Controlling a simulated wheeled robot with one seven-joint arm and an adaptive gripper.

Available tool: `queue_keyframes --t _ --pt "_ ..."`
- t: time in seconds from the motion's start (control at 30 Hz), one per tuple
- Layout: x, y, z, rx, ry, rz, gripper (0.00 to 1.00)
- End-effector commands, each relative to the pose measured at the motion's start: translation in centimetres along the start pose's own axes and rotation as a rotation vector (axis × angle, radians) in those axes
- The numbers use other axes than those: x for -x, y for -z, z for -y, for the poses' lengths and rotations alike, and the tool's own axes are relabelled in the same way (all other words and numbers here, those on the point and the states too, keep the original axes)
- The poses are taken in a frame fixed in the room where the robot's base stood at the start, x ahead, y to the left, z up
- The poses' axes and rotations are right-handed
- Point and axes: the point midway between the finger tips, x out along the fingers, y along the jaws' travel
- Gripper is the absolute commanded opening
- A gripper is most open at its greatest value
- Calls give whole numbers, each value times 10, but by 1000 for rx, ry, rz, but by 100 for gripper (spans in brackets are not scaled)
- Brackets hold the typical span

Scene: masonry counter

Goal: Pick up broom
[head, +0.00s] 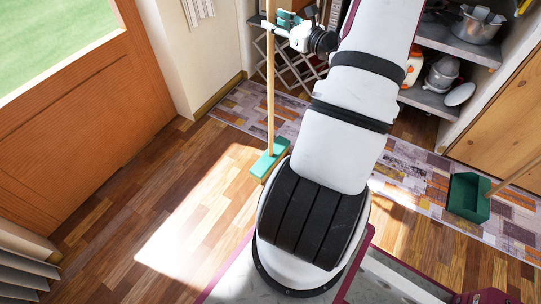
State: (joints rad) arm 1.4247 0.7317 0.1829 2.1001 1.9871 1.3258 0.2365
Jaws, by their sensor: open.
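The broom has a long, light wooden handle (270,95) and a green head (268,159) resting on the floor. It stands nearly upright, left of my arm, and its top runs out of the picture. My gripper (281,22) is open at the upper part of the handle, just right of it in the picture. I cannot tell whether the handle lies between the fingers or touches them. My arm hides part of the area behind it.
A green dustpan (468,197) with a wooden handle stands at right on the patterned rug (408,172). Shelves (430,101) with pots are behind it. A wooden door (85,120) is at left. The wooden floor (150,190) left of the broom is clear.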

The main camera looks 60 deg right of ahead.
Motion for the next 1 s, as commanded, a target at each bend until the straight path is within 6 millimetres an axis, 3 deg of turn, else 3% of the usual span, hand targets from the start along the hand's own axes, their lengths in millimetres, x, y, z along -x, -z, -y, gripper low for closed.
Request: queue_keyframes --t 0.2,0.47,0.67,1.0 --pt "-25 1 0 -1 0 0 44" --pt "-27 0 0 -1 1 -1 44" --pt "-27 0 0 -1 1 -1 1" --pt "-27 -2 0 1 0 3 0"
